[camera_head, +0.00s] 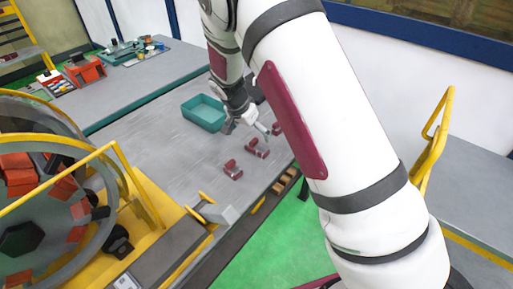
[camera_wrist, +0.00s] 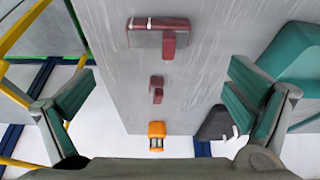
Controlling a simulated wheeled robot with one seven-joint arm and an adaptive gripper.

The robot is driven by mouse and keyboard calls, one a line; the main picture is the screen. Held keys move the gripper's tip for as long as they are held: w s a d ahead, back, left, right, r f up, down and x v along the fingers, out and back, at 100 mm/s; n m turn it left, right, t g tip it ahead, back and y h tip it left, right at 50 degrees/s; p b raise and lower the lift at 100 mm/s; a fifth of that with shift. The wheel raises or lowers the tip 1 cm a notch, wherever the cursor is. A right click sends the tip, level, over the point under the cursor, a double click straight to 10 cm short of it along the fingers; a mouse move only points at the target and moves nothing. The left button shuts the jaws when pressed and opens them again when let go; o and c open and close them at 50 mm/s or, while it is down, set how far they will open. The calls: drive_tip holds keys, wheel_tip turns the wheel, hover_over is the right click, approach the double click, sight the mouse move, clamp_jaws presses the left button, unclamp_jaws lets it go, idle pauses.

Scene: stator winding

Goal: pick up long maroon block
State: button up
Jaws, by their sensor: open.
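Several maroon blocks lie on the grey table. In the head view, one maroon block (camera_head: 257,151) lies just below my gripper (camera_head: 262,130), one (camera_head: 232,171) lies nearer the front left, and one (camera_head: 277,128) lies to the right, partly behind my arm. In the wrist view, a long maroon block (camera_wrist: 150,24) with a short stub lies at the top, and a smaller maroon piece (camera_wrist: 157,83) lies below it. My gripper (camera_wrist: 160,85) is open and empty, its fingers wide apart at left and right, above the table and apart from the blocks.
A teal tray (camera_head: 204,112) stands left of my gripper and also shows at right in the wrist view (camera_wrist: 292,55). An orange object (camera_wrist: 156,130) and a dark object (camera_wrist: 215,122) show low in the wrist view. A yellow-framed machine (camera_head: 120,175) stands at left.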

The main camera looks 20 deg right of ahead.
sight(258, 144)
drive_tip(key=p+x, duration=0.1)
drive_tip(key=x, duration=0.7)
drive_tip(key=shift+s+d+f, duration=0.1)
drive_tip(key=shift+f, duration=0.1)
drive_tip(key=c, duration=1.7)
drive_tip(key=shift+r, duration=0.1)
drive_tip(key=shift+c, duration=0.3)
drive_tip(key=shift+r, duration=0.1)
